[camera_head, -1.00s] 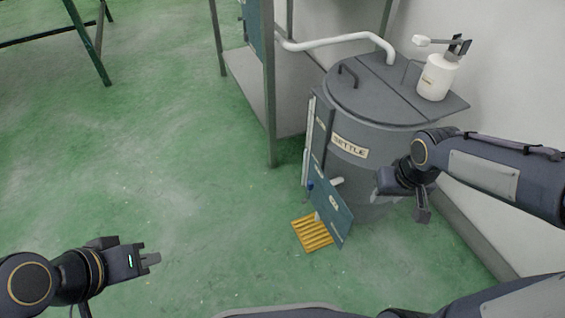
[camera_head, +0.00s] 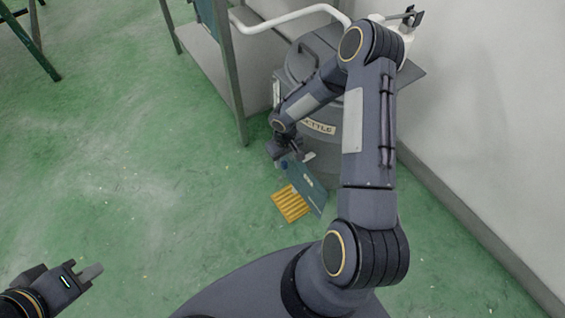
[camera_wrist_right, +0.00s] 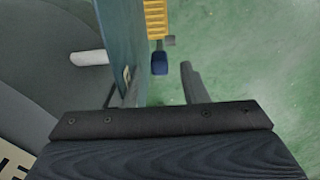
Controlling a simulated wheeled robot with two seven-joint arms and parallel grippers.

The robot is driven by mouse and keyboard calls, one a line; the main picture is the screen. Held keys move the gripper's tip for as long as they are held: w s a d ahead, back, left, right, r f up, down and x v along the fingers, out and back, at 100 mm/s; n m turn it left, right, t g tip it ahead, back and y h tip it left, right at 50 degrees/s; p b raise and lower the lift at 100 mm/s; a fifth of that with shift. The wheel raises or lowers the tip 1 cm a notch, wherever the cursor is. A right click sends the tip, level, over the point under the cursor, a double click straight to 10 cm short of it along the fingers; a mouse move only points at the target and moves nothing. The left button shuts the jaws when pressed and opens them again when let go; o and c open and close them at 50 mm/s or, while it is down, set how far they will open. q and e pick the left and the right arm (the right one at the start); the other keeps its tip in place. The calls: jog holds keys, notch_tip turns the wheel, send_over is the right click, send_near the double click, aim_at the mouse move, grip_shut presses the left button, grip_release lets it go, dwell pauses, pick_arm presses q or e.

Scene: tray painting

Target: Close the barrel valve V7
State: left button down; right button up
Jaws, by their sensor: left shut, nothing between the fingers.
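The grey barrel (camera_head: 322,151) stands by the wall with a hinged lid. At its lower front is a teal panel (camera_head: 312,197) with a small, unreadable label; the panel also shows in the right wrist view (camera_wrist_right: 124,35). A small blue handle or knob (camera_wrist_right: 159,63), seemingly the valve's, sits beside the panel; V7 cannot be read on it. My right gripper (camera_head: 288,153) is at the barrel's front, just above the panel. In the right wrist view its fingers (camera_wrist_right: 160,82) are apart, with the blue handle ahead between them. My left gripper (camera_head: 92,273) is shut and empty, low at left.
A yellow ribbed grate (camera_head: 291,204) lies on the floor below the panel. A metal frame's leg (camera_head: 233,90) stands left of the barrel.

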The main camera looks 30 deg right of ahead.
aim_at(285, 162)
jog(key=shift+f, duration=1.5)
grip_shut()
